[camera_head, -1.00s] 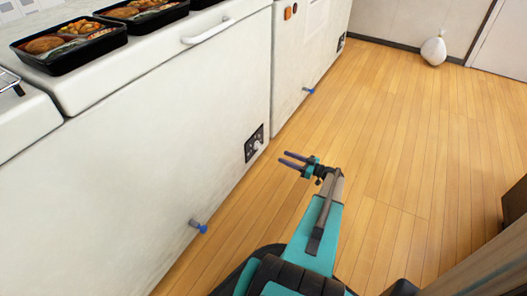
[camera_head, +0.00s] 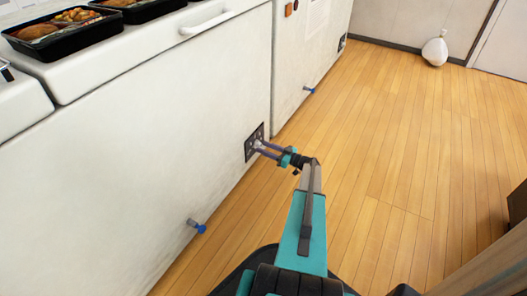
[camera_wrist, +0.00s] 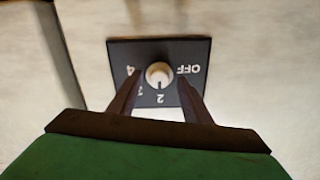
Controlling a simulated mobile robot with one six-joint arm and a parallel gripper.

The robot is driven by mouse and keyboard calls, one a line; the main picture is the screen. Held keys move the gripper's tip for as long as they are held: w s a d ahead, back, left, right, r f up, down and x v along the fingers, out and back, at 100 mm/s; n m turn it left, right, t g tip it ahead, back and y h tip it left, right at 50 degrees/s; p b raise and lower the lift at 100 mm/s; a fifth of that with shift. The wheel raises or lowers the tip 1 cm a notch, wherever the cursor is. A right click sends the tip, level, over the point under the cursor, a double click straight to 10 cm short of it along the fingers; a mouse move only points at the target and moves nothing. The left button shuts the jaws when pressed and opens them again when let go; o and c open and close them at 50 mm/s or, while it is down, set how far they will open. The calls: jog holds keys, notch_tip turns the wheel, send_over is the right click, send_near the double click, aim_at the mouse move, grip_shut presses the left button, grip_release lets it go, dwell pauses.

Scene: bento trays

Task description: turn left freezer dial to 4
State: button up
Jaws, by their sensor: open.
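The left freezer (camera_head: 140,150) is a long white chest with a black dial plate (camera_head: 259,131) low on its front, near its right end. In the wrist view the plate (camera_wrist: 120,50) shows upside-down marks: OFF at right, 2 at bottom, a partly covered 3 lower left, 4 at left. The round cream dial (camera_wrist: 159,74) sits in its middle; I cannot tell where its pointer aims. My gripper (camera_head: 258,147) is at the plate. In the wrist view its two dark fingers (camera_wrist: 159,78) stand open on either side of the dial, with visible gaps between.
A blue-tipped drain tap (camera_head: 197,226) sticks out of the freezer's lower front. A second freezer (camera_head: 300,60) stands beyond, with its own blue tap (camera_head: 309,90). Black bento trays (camera_head: 65,35) rest on the lid.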

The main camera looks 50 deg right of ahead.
jog(key=shift+w, duration=0.3)
jog(key=shift+c, duration=0.6)
jog(key=c, duration=1)
jog(key=shift+o, duration=0.3)
jog(key=shift+a, duration=0.5)
jog(key=shift+d, duration=0.25)
